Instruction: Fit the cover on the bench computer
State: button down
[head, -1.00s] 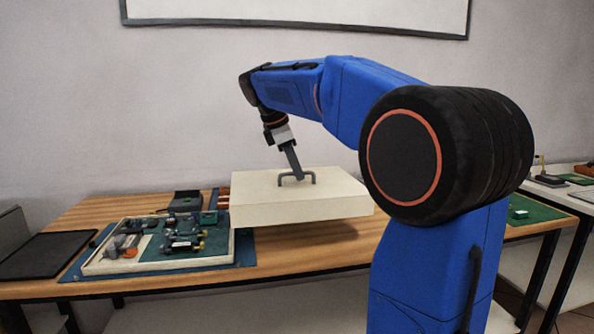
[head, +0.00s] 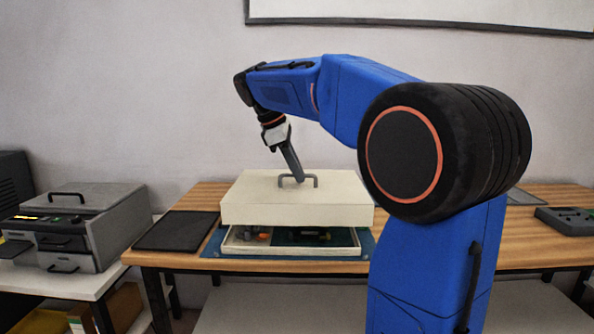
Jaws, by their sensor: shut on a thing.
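The cover (head: 290,211) is a cream, box-like lid with a grey handle (head: 312,181) on top. My gripper (head: 296,178) is shut on that handle and holds the cover level in the air. The bench computer (head: 345,251) is an open, shallow cream tray with a green board on the bench, below the cover. Its front edge and a strip of its inside show; the cover hides the rest. A gap shows between the cover and the tray at the front.
A blue mat (head: 213,243) lies under the computer on the wooden bench (head: 193,197). A black flat pad (head: 177,231) lies to the left. A grey machine (head: 80,225) stands on a side table at far left. A dark device (head: 567,220) sits at the right.

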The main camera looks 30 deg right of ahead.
aim_at(287, 188)
jog(key=shift+w+a, duration=0.35)
jog(key=shift+a, duration=0.35)
jog(key=shift+a+f, duration=0.1)
jog(key=shift+f, duration=3.65)
jog(key=shift+w+f, duration=0.1)
jog(key=shift+f, duration=0.5)
jog(key=c, duration=1.8)
grip_release()
jog(key=shift+o, duration=0.2)
jog(key=s+v, duration=0.1)
jog(key=v, duration=1.6)
jog(key=shift+w+r, duration=0.15)
jog(key=shift+w, duration=0.35)
